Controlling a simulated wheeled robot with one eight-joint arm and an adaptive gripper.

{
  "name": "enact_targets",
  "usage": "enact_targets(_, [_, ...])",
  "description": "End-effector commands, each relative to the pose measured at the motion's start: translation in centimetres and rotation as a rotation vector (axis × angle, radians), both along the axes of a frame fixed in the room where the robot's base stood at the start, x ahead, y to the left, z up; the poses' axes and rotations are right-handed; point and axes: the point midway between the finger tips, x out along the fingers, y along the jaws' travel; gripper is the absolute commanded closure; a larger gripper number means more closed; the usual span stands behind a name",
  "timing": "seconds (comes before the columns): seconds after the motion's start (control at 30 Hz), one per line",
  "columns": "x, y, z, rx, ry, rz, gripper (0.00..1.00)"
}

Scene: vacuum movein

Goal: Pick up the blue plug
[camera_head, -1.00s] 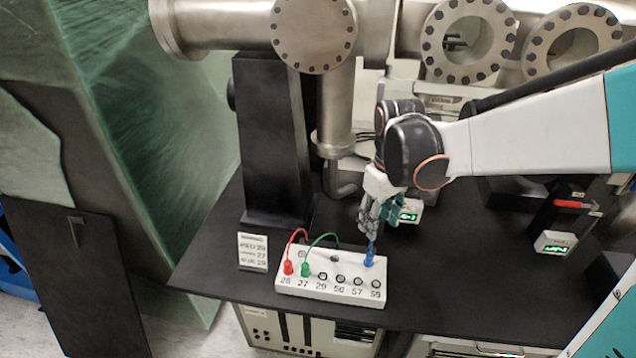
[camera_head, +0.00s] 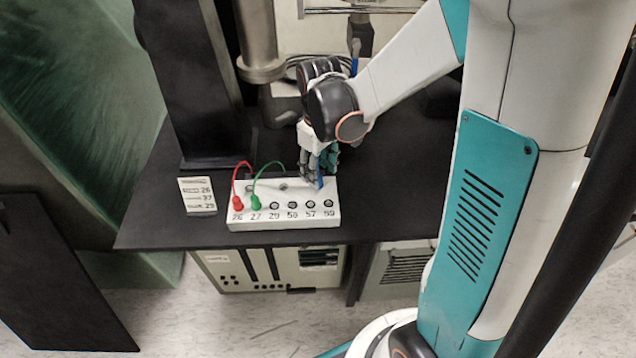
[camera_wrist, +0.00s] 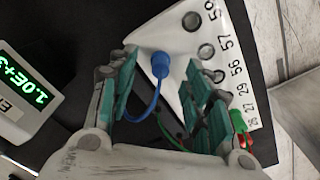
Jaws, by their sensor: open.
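The blue plug (camera_wrist: 160,66) stands in the top of the white socket box (camera_head: 285,224), near its right end and behind the hole marked 59. In the head view the plug (camera_head: 320,183) is mostly hidden by my gripper. My gripper (camera_head: 322,180) points down over that end of the box. In the wrist view its two teal fingers (camera_wrist: 165,82) are spread apart, with the plug between and slightly beyond them, and no finger visibly closes on it. A blue cable curves back from the plug towards my gripper.
A red plug (camera_head: 238,203) and a green plug (camera_head: 256,203) with looping cables sit at the box's left end. A green-lit display (camera_wrist: 22,85) is beside my gripper. A dark column (camera_head: 195,90) rises behind.

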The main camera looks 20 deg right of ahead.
Motion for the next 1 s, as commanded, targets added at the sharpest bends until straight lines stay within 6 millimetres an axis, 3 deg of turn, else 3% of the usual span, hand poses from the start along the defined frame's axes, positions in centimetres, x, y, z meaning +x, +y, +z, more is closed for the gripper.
enact_targets(0.2, [0.2, 0.2, -3.4, 0.000, 0.000, 0.000, 0.54])
enact_targets(0.47, [0.1, 0.2, -3.7, 0.000, 0.000, 0.000, 0.54])
enact_targets(0.67, [0.1, 0.2, -3.6, 0.000, 0.000, 0.000, 0.98])
enact_targets(1.0, [0.1, 0.2, -3.5, 0.000, 0.000, 0.000, 1.00])
